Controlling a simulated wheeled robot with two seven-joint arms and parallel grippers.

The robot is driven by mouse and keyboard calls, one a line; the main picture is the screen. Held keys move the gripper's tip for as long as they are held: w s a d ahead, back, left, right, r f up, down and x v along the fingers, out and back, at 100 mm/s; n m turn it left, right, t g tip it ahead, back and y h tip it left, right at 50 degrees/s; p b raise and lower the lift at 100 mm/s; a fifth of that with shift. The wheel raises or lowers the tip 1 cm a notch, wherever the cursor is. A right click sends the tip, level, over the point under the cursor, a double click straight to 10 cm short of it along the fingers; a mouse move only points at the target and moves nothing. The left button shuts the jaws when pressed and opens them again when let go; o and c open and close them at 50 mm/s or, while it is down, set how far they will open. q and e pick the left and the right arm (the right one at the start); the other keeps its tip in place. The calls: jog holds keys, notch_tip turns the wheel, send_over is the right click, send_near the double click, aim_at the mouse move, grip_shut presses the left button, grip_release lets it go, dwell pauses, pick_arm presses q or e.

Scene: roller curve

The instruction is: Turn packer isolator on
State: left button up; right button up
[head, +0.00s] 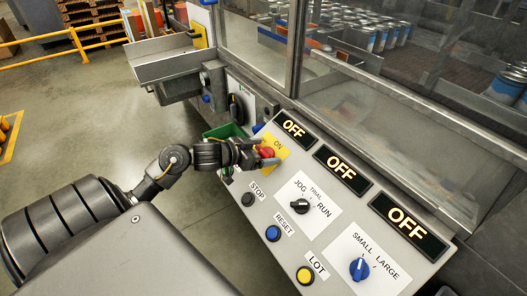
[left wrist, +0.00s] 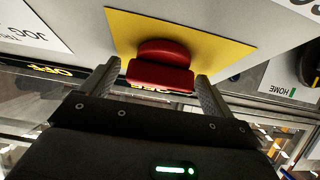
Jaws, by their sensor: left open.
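The packer isolator is a red rotary knob (head: 266,153) on a yellow plate (head: 283,155) at the upper left of the sloping grey panel. The plate carries the word ON. My left gripper (head: 260,150) is at the knob with its jaws open. In the left wrist view, the red knob (left wrist: 160,66) lies between the two fingertips, with a finger on either side; I cannot tell if they touch it. The yellow plate (left wrist: 215,50) shows behind it. The nearest display (head: 293,129) above the knob reads OFF. My right gripper is not in view.
The panel also has a black JOG/RUN selector (head: 299,206), a blue SMALL/LARGE knob (head: 360,268), and STOP (head: 247,199), RESET (head: 273,233) and LOT (head: 304,274) buttons. Two more displays read OFF. A glass guard (head: 400,125) rises behind. Open floor lies left.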

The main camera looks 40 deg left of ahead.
pick_arm(q)
jog(key=c, duration=1)
